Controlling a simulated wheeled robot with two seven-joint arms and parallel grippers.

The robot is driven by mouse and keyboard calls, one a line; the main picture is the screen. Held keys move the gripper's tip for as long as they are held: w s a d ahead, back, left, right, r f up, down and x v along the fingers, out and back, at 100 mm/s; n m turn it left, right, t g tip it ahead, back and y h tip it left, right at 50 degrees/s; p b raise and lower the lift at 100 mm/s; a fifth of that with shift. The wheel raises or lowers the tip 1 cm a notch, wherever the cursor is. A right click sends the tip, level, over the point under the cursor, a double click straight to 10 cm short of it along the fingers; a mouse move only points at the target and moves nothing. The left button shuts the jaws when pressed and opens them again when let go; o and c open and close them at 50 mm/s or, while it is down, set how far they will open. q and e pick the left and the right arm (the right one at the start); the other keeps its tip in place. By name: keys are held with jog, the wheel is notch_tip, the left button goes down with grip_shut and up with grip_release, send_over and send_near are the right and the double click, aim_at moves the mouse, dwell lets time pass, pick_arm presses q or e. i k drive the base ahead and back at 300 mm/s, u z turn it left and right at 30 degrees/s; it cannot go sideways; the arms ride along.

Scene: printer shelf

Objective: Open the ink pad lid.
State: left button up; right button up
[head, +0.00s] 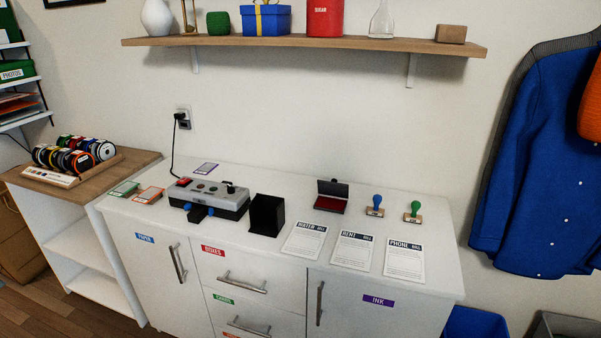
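The ink pad (330,204) sits on the white cabinet top, towards the back and right of its middle. Its dark lid (333,187) stands raised at the back edge, and a red pad surface shows in front of it. Neither of my grippers is in the head view, and nothing touches the ink pad.
A blue-handled stamp (376,204) and a green-handled stamp (413,211) stand right of the pad. Bill sheets (353,250) lie in front. A black box (266,215) and a grey device (209,198) stand left. A wooden shelf (304,42) hangs above.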

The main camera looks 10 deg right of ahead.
aim_at(333, 189)
jog(key=u, duration=0.1)
jog(key=i, duration=0.85)
jog(key=z, duration=0.3)
